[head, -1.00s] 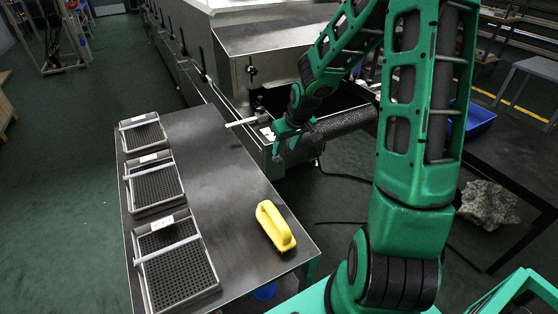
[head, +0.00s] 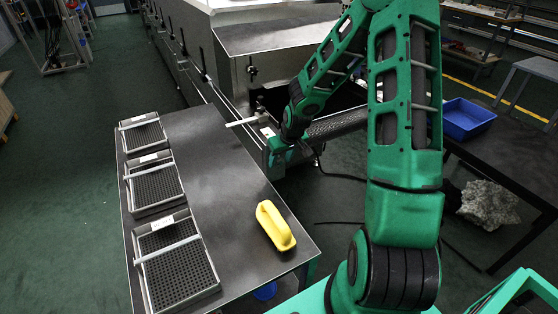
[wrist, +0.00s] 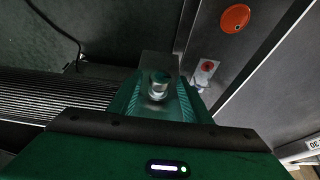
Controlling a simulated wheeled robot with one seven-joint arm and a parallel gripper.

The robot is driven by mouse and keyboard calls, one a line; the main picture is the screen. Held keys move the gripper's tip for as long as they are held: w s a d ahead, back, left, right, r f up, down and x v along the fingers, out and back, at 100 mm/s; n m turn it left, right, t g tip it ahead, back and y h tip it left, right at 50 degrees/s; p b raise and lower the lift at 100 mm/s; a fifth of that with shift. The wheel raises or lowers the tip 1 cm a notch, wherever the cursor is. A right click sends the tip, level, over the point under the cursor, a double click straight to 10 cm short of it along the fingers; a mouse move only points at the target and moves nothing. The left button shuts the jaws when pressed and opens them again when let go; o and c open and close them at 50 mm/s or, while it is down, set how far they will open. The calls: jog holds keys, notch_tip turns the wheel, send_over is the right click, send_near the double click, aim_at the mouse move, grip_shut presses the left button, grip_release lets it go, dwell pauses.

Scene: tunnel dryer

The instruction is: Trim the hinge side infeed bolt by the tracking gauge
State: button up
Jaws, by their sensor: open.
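A bolt (wrist: 158,84) with a bright metal head stands on a grey bracket in the middle of the wrist view. My gripper (wrist: 158,102) is open, with its green ribbed fingers on either side of the bolt; I cannot tell whether they touch it. In the head view my gripper (head: 278,150) is at the near corner of the dryer's infeed end, where it hides the bolt. A pale bar (head: 243,121), possibly the tracking gauge, sticks out left from that corner. A white marked piece (wrist: 312,144) reading 30 shows at the wrist view's right edge.
The dark mesh belt roller (head: 338,123) lies right of my gripper. A steel table (head: 215,160) holds several perforated trays (head: 172,262) and a yellow handled tool (head: 274,226). A red button (wrist: 235,18) is on the panel. A blue bin (head: 467,118) stands on the right.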

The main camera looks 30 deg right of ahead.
jog(key=c, duration=1)
jog(key=y, duration=0.2)
jog(key=d+m+y, duration=0.1)
jog(key=y, duration=0.2)
jog(key=shift+d+f, duration=0.1)
jog(key=shift+f, duration=0.05)
jog(key=shift+d+f+m+t+y, duration=0.15)
jog(key=shift+f+m+t+y, duration=0.65)
jog(key=shift+y, duration=1.85)
jog(key=shift+d+f+m+t+y, duration=0.1)
jog(key=shift+f+m+t+y, duration=0.2)
jog(key=shift+m+t+y, duration=1.7)
jog(key=shift+d+f+m+t+y, duration=0.15)
jog(key=shift+f+m+y, duration=0.45)
jog(key=shift+y, duration=2.75)
